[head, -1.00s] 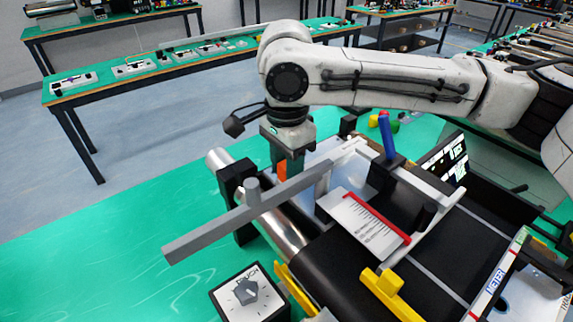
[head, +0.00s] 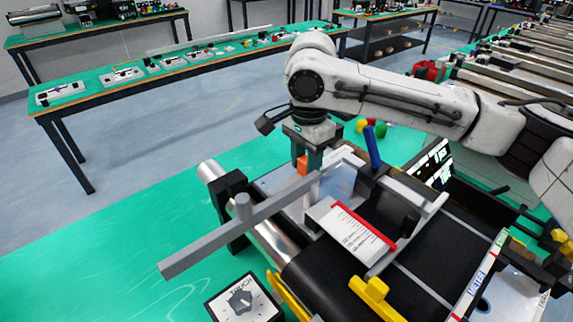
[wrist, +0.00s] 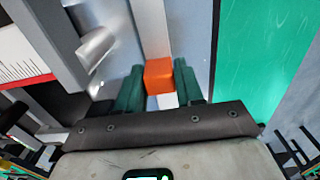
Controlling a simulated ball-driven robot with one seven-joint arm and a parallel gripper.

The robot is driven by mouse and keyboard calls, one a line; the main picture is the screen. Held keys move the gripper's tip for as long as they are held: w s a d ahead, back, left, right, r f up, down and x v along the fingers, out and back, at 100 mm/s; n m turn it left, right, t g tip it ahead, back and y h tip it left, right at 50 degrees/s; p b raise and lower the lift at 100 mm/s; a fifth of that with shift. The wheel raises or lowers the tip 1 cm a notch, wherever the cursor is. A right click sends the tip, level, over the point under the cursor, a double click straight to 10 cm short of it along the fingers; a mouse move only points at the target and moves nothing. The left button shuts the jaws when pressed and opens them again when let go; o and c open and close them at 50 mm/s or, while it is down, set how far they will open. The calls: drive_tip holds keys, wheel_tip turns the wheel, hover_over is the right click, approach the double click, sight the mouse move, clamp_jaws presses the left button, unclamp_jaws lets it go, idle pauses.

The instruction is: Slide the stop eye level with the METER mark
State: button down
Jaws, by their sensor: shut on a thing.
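My gripper (head: 308,160) is shut on an orange block (head: 302,165) at the back of the conveyor. In the wrist view the orange block (wrist: 159,76) sits between the green fingers of my gripper (wrist: 159,85), with a pale rail running beyond it. I cannot tell for sure whether this block is part of the stop eye. The METER mark (head: 478,284) is lettering on a pale strip along the conveyor's near right side, well apart from my gripper. The block's underside is hidden.
A long grey bar (head: 215,237) crosses the conveyor's left end. A blue lever (head: 372,147) stands right of my gripper. A white scale card (head: 343,232), a yellow part (head: 374,293) and a dial box (head: 243,299) are nearer. Green tabletop (head: 110,262) is clear at left.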

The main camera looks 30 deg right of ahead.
drive_tip(key=shift+w+d, duration=0.1)
drive_tip(key=shift+d, duration=0.35)
drive_tip(key=c, duration=0.8)
unclamp_jaws()
wheel_tip(320, 180, up, 11)
drive_tip(key=shift+b, duration=0.4)
drive_tip(key=shift+f, duration=0.15)
